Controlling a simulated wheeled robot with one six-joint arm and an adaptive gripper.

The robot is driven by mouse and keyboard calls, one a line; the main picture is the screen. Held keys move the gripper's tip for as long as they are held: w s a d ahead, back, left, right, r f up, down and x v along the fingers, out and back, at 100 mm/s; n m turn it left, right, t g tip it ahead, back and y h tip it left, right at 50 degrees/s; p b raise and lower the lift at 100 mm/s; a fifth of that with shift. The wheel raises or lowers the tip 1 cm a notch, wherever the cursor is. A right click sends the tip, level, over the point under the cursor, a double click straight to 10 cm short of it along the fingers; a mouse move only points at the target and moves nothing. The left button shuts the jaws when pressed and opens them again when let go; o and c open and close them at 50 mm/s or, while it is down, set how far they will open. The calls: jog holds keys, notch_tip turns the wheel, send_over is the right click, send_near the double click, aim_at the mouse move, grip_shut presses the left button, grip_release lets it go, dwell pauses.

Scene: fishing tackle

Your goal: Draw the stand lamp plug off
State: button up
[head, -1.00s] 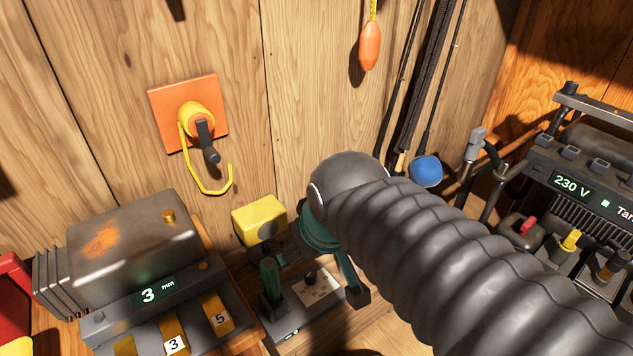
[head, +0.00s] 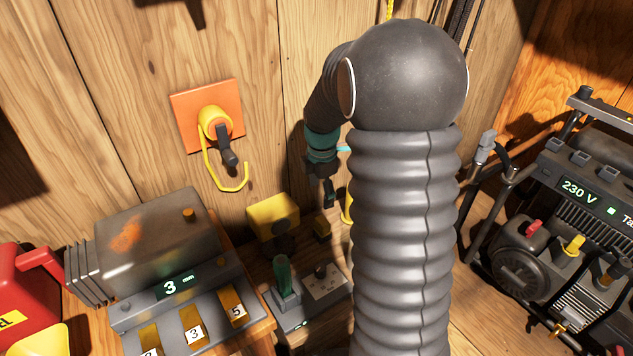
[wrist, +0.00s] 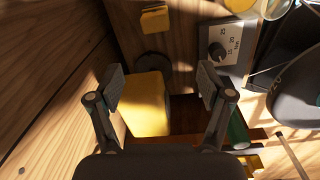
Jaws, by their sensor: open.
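My gripper (wrist: 162,84) is open, its two fingers apart with nothing between the pads. In the head view the gripper (head: 328,192) hangs above the bench at the back, partly behind my arm. A large yellow block (head: 273,217) stands by the wall with a dark round part beside it; it also shows below the fingers in the wrist view (wrist: 150,105). I cannot tell for certain which of these is the stand lamp plug. No lead is clearly visible.
A panel with a knob (head: 321,272) and a green handle (head: 283,272) stands in front. A grey machine reading 3 mm (head: 150,240) is at left. An orange wall plate with a yellow hook (head: 195,95) is above. A 230 V unit (head: 590,190) is at right.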

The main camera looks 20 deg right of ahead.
aim_at(323, 221)
jog(key=shift+n, duration=0.8)
jog(key=f, duration=0.5)
jog(key=w+f+b, duration=0.1)
jog(key=f, duration=0.4)
jog(key=d+f+b, duration=0.1)
jog(key=f, duration=0.5)
jog(key=shift+w+d+f, duration=0.1)
jog(key=shift+w, duration=0.05)
jog(key=c, duration=1.3)
